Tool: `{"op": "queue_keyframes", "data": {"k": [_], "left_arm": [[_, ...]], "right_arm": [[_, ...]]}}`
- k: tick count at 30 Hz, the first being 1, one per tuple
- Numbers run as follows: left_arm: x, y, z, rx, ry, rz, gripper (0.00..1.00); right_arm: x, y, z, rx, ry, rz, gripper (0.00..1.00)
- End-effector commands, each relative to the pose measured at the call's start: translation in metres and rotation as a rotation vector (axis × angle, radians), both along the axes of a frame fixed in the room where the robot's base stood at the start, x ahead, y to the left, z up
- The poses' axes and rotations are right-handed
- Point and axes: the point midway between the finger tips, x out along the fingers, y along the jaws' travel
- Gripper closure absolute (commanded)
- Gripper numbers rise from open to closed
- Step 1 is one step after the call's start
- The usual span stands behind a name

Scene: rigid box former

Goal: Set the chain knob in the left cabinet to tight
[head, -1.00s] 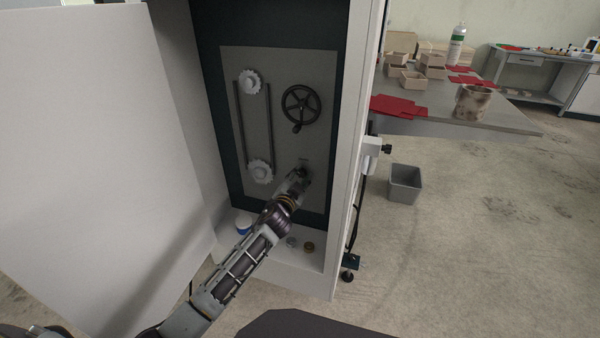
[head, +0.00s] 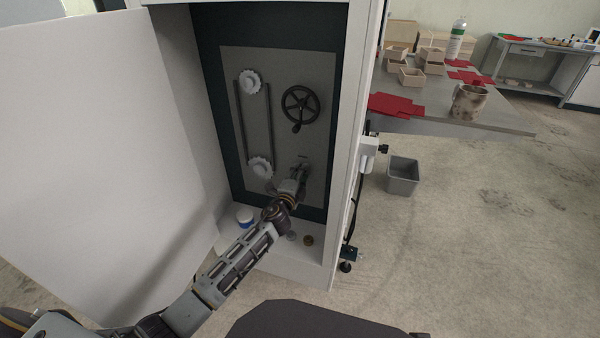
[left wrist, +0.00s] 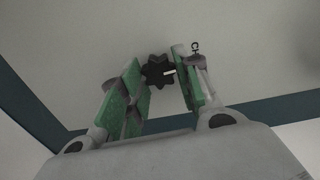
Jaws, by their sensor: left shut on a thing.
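The chain knob (left wrist: 155,73) is a dark, star-shaped knob with a white pointer mark on the grey panel of the open left cabinet. In the left wrist view it sits between the green-padded fingers of my left gripper (left wrist: 160,82), which is shut on it. The white mark points to the right in that view, towards the right finger. A small dark symbol (left wrist: 196,47) is on the panel at the upper right. In the head view my left gripper (head: 302,172) reaches the lower right of the panel and hides the knob. My right gripper is not in view.
Above the gripper is a black handwheel (head: 300,104). Two white sprockets (head: 250,82) with a chain are on the left of the panel (head: 272,60). The open white door (head: 95,150) stands left. A blue-white container (head: 244,217) and small round pieces (head: 308,240) lie on the cabinet floor.

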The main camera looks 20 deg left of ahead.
Motion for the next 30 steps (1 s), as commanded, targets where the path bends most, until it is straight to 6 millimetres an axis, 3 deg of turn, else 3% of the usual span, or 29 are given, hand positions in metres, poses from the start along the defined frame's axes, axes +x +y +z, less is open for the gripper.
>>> {"op": "queue_keyframes", "data": {"k": [20, 21, 25, 30], "left_arm": [[-0.0001, -0.0013, -0.0006, 0.084, -0.003, -0.002, 0.91], [-0.0001, -0.0013, -0.0006, 0.084, -0.003, -0.002, 0.62], [-0.0001, -0.0010, -0.0006, 0.083, -0.003, -0.002, 0.46], [-0.0001, -0.0006, -0.0006, 0.082, -0.003, -0.001, 0.46]], "right_arm": [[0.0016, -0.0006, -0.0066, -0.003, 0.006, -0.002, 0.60], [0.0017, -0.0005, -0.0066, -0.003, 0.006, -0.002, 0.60], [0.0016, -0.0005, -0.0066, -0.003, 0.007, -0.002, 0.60], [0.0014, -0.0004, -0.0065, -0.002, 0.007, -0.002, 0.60]]}}
